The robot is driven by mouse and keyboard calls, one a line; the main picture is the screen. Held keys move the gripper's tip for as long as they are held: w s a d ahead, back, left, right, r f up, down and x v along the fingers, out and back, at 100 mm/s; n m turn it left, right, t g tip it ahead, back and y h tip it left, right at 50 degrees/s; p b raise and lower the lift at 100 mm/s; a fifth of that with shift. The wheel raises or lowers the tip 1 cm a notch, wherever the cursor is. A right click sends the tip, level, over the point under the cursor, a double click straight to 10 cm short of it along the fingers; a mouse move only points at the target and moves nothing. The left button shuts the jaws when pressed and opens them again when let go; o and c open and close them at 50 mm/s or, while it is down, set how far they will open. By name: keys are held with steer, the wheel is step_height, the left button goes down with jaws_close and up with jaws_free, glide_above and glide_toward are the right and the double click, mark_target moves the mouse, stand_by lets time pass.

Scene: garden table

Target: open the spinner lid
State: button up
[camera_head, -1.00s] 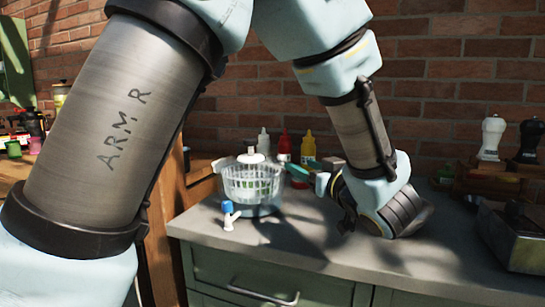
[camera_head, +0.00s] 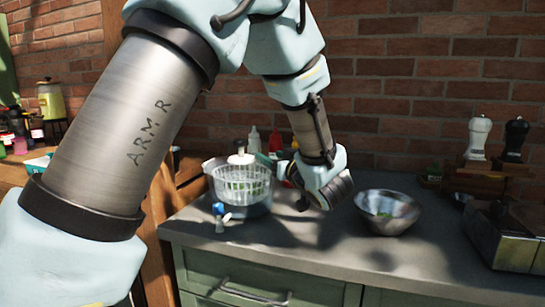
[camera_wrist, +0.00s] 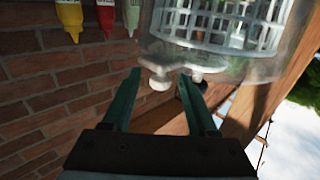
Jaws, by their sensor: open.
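The salad spinner (camera_head: 243,190) stands on the grey counter. It has a clear bowl, a pale slatted basket with green contents, and a clear lid with a white knob (camera_head: 241,158) on top. The lid is on the spinner. In the wrist view the spinner (camera_wrist: 220,30) appears upside down at the upper right, with its white knob (camera_wrist: 159,80) lying in line between my fingertips. My gripper (camera_wrist: 160,77) is open, with dark green fingers. I cannot tell whether a finger touches the knob. In the head view my wrist mostly hides the gripper, to the right of the spinner.
A small blue-and-white item (camera_head: 219,214) stands in front of the spinner. White (camera_head: 254,141) and red (camera_head: 275,141) bottles stand behind it. A metal bowl (camera_head: 388,213) is to the right, with pepper mills (camera_head: 479,138) farther right. A brick wall stands behind.

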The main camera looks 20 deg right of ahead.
jaws_close()
stand_by(0.4)
stand_by(0.9)
